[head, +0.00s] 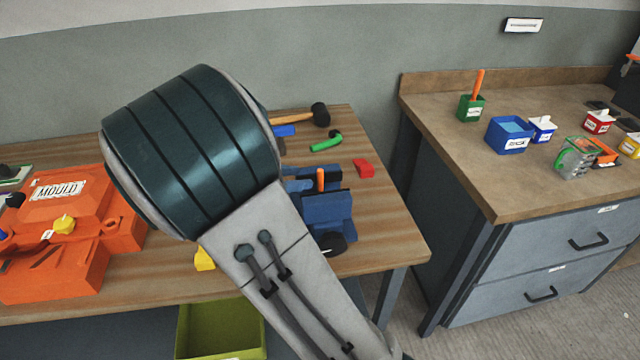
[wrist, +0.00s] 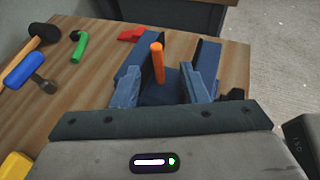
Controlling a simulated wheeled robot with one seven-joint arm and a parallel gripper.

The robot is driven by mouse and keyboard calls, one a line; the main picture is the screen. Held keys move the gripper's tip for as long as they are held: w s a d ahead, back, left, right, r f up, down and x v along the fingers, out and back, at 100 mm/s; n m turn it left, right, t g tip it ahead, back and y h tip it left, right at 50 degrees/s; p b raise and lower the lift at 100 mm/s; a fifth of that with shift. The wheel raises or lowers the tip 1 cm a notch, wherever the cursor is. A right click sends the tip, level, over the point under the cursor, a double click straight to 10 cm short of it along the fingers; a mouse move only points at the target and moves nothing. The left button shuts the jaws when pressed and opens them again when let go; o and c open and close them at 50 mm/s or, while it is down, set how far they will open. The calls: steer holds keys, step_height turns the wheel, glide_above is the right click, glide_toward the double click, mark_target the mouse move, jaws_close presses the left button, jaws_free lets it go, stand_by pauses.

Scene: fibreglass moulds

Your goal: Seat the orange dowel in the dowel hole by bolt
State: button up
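In the wrist view the orange dowel (wrist: 158,63) rises between the blue fingers of my gripper (wrist: 168,75), with visible gaps on both sides. My gripper (head: 325,195) looks open and is not closed on the dowel. Dark blue surfaces surround the dowel's foot, so I cannot tell what it stands in. The orange mould (head: 72,193), labelled MOULD, is at the left. It carries a yellow knob (head: 63,224). I cannot make out the dowel hole or bolt; my arm hides part of the table.
A mallet (head: 300,117), a green bent piece (head: 326,142) and a red piece (head: 364,168) lie at the back right of the table. A yellow piece (head: 204,259) lies near the front. A second bench (head: 530,185) with small bins stands to the right, across a gap.

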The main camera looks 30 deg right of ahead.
mark_target(318, 171)
steer(key=x, duration=0.3)
steer(key=r+x, duration=0.1)
steer(key=x, duration=0.1)
steer(key=shift+w+d, duration=0.1)
steer(key=shift+w, duration=0.15)
jaws_close()
